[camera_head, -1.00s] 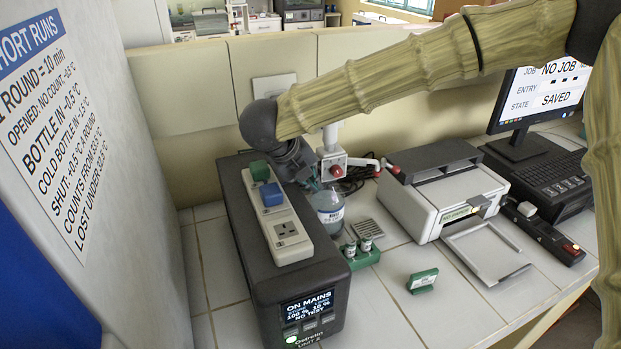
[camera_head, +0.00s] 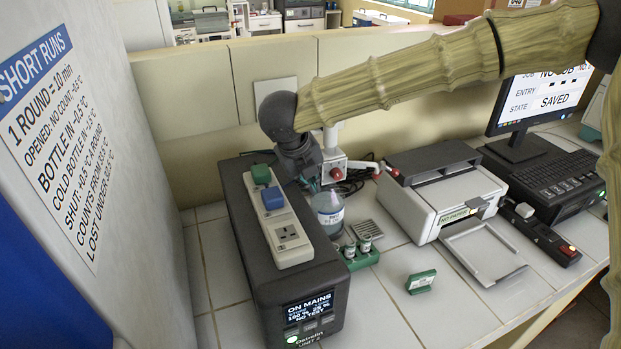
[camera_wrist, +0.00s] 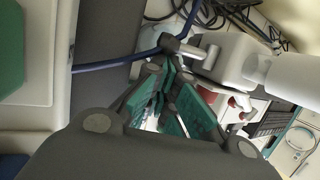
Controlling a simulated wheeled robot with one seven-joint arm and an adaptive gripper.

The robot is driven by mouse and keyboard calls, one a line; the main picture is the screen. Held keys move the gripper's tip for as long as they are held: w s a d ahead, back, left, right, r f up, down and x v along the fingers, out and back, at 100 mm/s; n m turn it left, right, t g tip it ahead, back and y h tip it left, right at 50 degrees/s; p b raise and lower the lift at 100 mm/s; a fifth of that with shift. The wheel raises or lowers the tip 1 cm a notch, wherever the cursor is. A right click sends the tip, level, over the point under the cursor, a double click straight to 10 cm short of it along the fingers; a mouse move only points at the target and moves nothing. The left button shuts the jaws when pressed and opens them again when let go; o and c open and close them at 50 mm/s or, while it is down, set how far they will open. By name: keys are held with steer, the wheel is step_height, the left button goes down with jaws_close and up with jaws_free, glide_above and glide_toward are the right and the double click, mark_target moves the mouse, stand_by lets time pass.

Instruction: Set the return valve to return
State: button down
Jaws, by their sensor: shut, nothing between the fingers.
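A white fitting with a red knob (camera_head: 335,172) stands behind the power unit; it may be the return valve, but no label on it is readable. In the wrist view a white body (camera_wrist: 228,62) with a grey metal lever (camera_wrist: 192,49) lies just beyond the fingertips. My gripper (camera_wrist: 168,74) is shut and empty, its green-padded fingers meeting close to the lever; I cannot tell whether they touch it. In the head view my gripper (camera_head: 312,185) is beside the white fitting, on its left, with the fingertips mostly hidden. The valve's setting cannot be read.
A dark power unit (camera_head: 330,316) with a white socket strip (camera_head: 290,254) stands left of a bottle (camera_head: 328,211) and a green vial holder (camera_head: 362,261). A printer (camera_head: 440,195) is on the right. In the wrist view a blue tube (camera_wrist: 118,63) runs near the fingers.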

step_height(320, 180, up, 3)
steer(key=g+y+p, duration=0.1)
steer(key=y+p, duration=0.2)
steer(key=p, duration=0.2)
steer(key=m+g+y+p, duration=0.1)
steer(key=y+p, duration=0.2)
steer(key=p, duration=0.3)
steer(key=shift+d+r+g+y, duration=0.1)
steer(key=shift+r+g+y, duration=0.05)
steer(key=shift+g+y, duration=0.25)
steer(key=shift+w+r+p, duration=0.1)
steer(key=shift+r+p, duration=0.75)
steer(key=shift+p, duration=0.25)
steer(key=shift+r, duration=0.1)
